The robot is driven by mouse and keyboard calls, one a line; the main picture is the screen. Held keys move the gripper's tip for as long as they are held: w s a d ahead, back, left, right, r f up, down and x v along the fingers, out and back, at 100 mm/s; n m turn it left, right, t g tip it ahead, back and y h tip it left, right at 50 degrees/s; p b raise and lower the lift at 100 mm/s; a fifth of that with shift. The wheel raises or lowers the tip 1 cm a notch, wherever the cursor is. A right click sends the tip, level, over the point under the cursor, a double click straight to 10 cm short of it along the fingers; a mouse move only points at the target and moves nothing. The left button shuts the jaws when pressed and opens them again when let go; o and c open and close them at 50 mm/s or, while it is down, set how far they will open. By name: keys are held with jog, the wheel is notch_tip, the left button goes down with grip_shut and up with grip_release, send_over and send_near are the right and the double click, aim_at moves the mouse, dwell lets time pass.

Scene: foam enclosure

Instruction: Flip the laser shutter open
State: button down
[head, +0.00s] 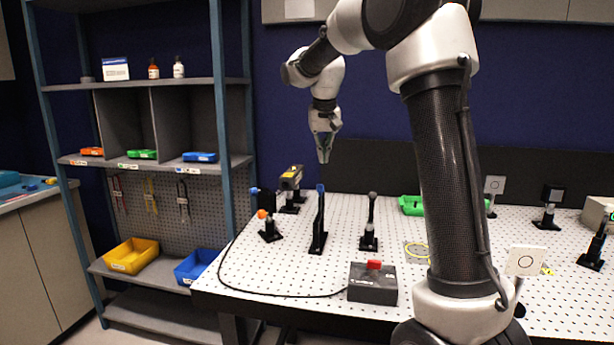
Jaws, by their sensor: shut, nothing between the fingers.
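My gripper (323,158) hangs pointing down above the back left of the white perforated optical table (330,272). It is shut and empty, apart from everything on the table. Behind and left of it is a dark boxy device with a yellow label (291,178), which looks like the laser. In front of it stand a mount with an orange ball and a blue part (266,222), a tall upright blue-tipped post (319,222) and a dark-knobbed post (370,222). I cannot tell for sure which is the shutter, or its state.
A grey box with a red switch (372,283) sits near the front, with a black cable curving left. A green tray (411,205) and several mounted optics stand farther right. Shelving with bins (131,256) is at left. My arm hides part of the table.

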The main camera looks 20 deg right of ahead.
jog(key=shift+w+a+r+m, duration=0.1)
jog(key=shift+w+r+m, duration=0.2)
jog(key=shift+r, duration=0.25)
jog(key=shift+w+r+m, duration=0.3)
jog(key=shift+r, duration=0.2)
send_over(321, 198)
jog(key=w+d, duration=0.1)
jog(key=w, duration=0.2)
jog(key=shift+f, duration=4.75)
jog(key=shift+w+d, duration=0.1)
jog(key=shift+w, duration=0.05)
